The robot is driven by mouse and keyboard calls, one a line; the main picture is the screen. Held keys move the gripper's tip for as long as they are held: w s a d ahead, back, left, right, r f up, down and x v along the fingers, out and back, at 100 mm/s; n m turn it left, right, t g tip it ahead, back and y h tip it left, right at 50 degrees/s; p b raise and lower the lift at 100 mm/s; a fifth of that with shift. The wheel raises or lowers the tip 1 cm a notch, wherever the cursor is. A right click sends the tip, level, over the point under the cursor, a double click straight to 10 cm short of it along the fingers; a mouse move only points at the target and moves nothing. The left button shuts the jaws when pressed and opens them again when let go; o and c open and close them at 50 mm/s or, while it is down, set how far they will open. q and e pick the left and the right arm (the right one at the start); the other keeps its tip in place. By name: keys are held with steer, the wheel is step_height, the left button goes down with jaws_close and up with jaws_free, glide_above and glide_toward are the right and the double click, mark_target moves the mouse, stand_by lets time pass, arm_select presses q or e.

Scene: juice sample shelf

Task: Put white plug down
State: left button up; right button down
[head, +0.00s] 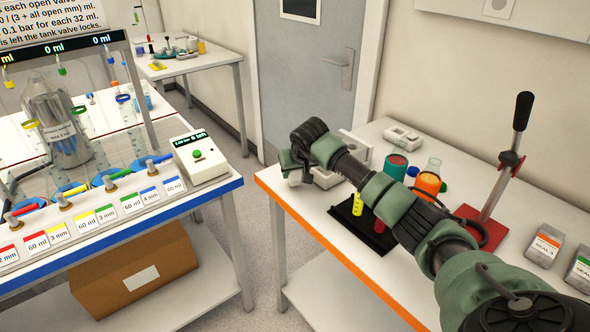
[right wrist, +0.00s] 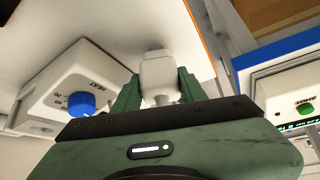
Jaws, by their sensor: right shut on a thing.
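The white plug (right wrist: 158,75) is between the two green fingers of my right gripper (right wrist: 158,92) in the right wrist view. The gripper is shut on it. Behind the plug is the white top of the right-hand table; I cannot tell whether the plug touches it. In the head view my right gripper (head: 292,164) is at the table's far left corner, beside a white device. A small white part of the plug (head: 295,179) shows under the gripper there. My left gripper is not in view.
The white heater (right wrist: 75,88) with a blue knob is beside the gripper. A black rack (head: 345,217) with yellow and red tubes, cups and a red-based lever press (head: 480,222) share the orange-edged table (head: 285,195). A floor gap separates the blue-edged table (head: 120,229).

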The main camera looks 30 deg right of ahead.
steer(key=shift+r, duration=0.1)
steer(key=c, duration=0.8)
jaws_free()
